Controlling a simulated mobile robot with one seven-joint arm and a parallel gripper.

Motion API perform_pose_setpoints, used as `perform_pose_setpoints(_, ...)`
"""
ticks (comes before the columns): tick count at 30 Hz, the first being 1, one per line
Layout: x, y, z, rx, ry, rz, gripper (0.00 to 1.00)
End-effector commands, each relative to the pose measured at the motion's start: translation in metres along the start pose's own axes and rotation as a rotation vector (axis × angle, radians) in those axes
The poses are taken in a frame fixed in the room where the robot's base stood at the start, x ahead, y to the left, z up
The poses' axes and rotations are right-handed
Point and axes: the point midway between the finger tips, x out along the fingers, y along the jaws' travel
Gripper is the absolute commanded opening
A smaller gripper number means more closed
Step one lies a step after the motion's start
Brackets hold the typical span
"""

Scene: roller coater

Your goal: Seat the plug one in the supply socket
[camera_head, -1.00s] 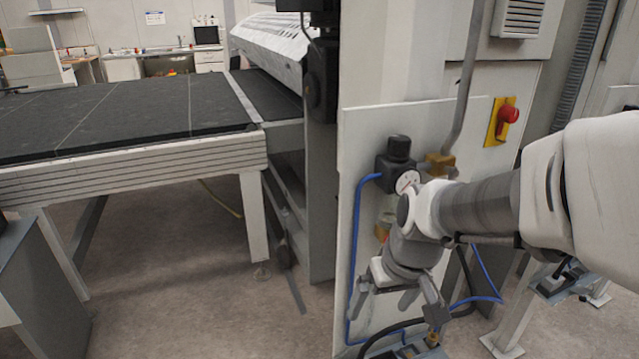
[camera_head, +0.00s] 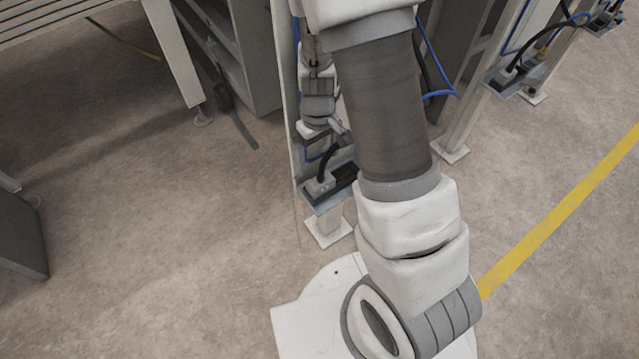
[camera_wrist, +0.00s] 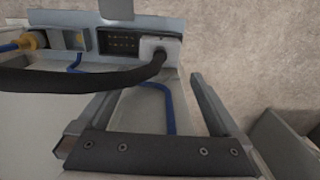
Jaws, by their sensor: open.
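A light grey plug (camera_wrist: 158,50) with a thick black cable sits in the tray at the right end of a black socket block (camera_wrist: 118,42) in the wrist view. I cannot tell whether it is fully in a socket. The plug also shows in the head view (camera_head: 319,186), beside the black socket block (camera_head: 346,174) on the low tray. My gripper (camera_wrist: 153,86) is open and empty, its fingers spread in front of the plug and apart from it. In the head view my gripper (camera_head: 341,136) is partly hidden, above the plug and tray.
The black cable (camera_wrist: 85,78) crosses the wrist view in front of the tray (camera_wrist: 60,78). A blue hose (camera_wrist: 166,100) runs between my fingers. A yellow brass fitting (camera_wrist: 33,40) is at the tray's left.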

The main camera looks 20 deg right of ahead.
Motion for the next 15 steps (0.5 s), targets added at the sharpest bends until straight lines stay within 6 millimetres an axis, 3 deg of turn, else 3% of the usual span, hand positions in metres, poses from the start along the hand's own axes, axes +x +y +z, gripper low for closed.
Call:
perform_pose_setpoints(1,0.015,0.0,0.001,0.001,-0.003,-0.001,1.0)
perform_pose_setpoints(3,0.026,0.0,0.001,0.001,-0.003,-0.001,1.0)
perform_pose_setpoints(11,0.046,0.0,0.002,0.0,0.0,-0.001,1.0)
perform_pose_setpoints(15,0.067,0.001,0.007,0.002,-0.003,-0.001,1.0)
